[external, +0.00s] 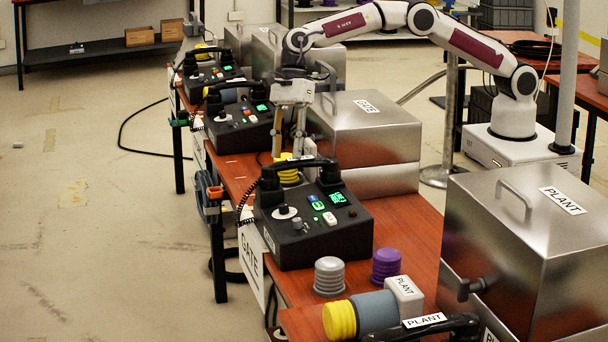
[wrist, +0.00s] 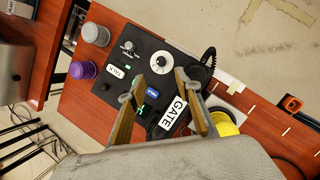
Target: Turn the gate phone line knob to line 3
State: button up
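The gate phone (external: 310,235) is a black desk box behind the GATE sign on the bench front. Its handset (external: 268,183) lies across the cradle, and its GATE label (wrist: 172,113) shows in the wrist view. A round white dial (external: 283,212) with a dark centre sits on the phone's left; it also shows in the wrist view (wrist: 162,62). I cannot read its setting. My gripper (external: 290,152) is above the rear of the phone, by the handset. In the wrist view my gripper (wrist: 159,76) has its fingers apart, with nothing held between them.
A blue button (wrist: 152,93) and a smaller knob (wrist: 128,45) are on the panel. Grey (external: 330,277) and purple (external: 387,265) ribbed pieces stand in front. A yellow piece (wrist: 228,124) is behind. A GATE metal box (external: 365,130) stands right; more phones line the bench.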

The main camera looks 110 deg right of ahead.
notch_tip(320, 180, up, 4)
jog(key=w+a+r+m+t, duration=0.1)
jog(key=w+a+m+t, duration=0.2)
jog(key=a, duration=0.5)
jog(key=w+a+m+t, duration=0.2)
jog(key=w+a+t, duration=0.2)
jog(key=a, duration=0.5)
jog(key=m+t+h, duration=0.3)
jog(key=m+h, duration=0.5)
jog(key=h, duration=0.2)
send_over(316, 208)
jog(key=f, duration=1.4)
jog(key=shift+s+a+f, duration=0.1)
jog(key=shift+s+f, duration=0.1)
jog(key=shift+f, duration=0.25)
jog(key=shift+w, duration=0.15)
